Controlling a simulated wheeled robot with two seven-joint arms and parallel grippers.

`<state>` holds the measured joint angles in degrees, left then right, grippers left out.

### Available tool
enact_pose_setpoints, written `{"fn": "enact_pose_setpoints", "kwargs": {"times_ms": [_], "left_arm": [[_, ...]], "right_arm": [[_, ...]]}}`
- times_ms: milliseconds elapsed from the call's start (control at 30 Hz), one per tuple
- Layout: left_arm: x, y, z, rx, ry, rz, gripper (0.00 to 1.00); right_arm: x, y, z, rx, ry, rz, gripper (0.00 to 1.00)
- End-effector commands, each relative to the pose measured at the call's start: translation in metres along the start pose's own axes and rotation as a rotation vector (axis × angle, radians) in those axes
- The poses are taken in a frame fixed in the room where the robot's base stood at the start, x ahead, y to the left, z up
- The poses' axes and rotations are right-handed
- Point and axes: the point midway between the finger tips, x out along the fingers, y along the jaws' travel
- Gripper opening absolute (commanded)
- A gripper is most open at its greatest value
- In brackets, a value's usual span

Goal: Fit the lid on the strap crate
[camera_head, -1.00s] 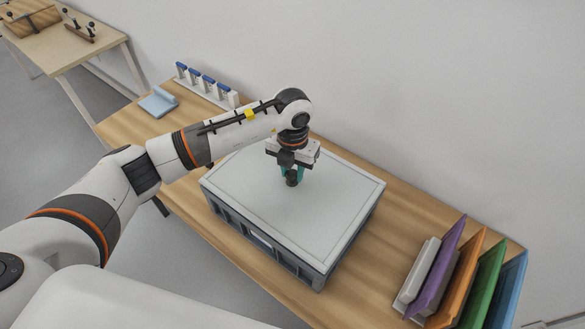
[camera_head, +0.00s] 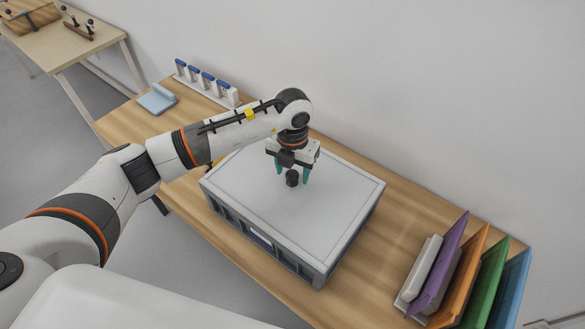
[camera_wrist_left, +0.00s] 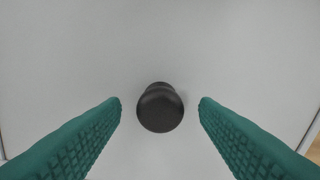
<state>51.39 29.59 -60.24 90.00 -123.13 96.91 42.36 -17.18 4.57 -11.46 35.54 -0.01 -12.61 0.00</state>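The grey strap crate (camera_head: 262,237) stands on the wooden table with the pale flat lid (camera_head: 325,208) lying on top of it. The lid looks level, its edges in line with the crate's rim. A round black knob (camera_head: 292,179) stands at the lid's middle. My left gripper (camera_head: 292,181) is directly above the lid, its teal fingers open on both sides of the knob. In the left wrist view the knob (camera_wrist_left: 160,107) sits midway between the fingers, with a gap on each side. My right gripper is in neither view.
Coloured upright panels in a rack (camera_head: 465,275) stand at the table's right end. A row of blue-topped holders (camera_head: 207,82) and a light blue item (camera_head: 158,99) are at the back left. A wall runs behind the table. Another table (camera_head: 75,50) stands far left.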

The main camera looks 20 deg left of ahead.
Motion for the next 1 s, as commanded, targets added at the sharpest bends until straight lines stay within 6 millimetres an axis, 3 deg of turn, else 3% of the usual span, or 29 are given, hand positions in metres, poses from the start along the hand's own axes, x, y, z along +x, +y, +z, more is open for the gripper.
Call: {"fn": "enact_pose_setpoints", "kwargs": {"times_ms": [367, 800, 1000], "left_arm": [[-0.009, 0.000, -0.001, 0.000, 0.002, -0.001, 0.55], [-0.095, 0.000, -0.001, 0.000, 0.004, -0.001, 0.55], [-0.117, 0.000, 0.000, 0.001, 0.002, 0.000, 0.55]], "right_arm": [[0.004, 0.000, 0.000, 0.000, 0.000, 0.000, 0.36], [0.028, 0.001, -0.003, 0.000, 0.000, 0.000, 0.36], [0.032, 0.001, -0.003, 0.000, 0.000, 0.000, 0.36]]}}
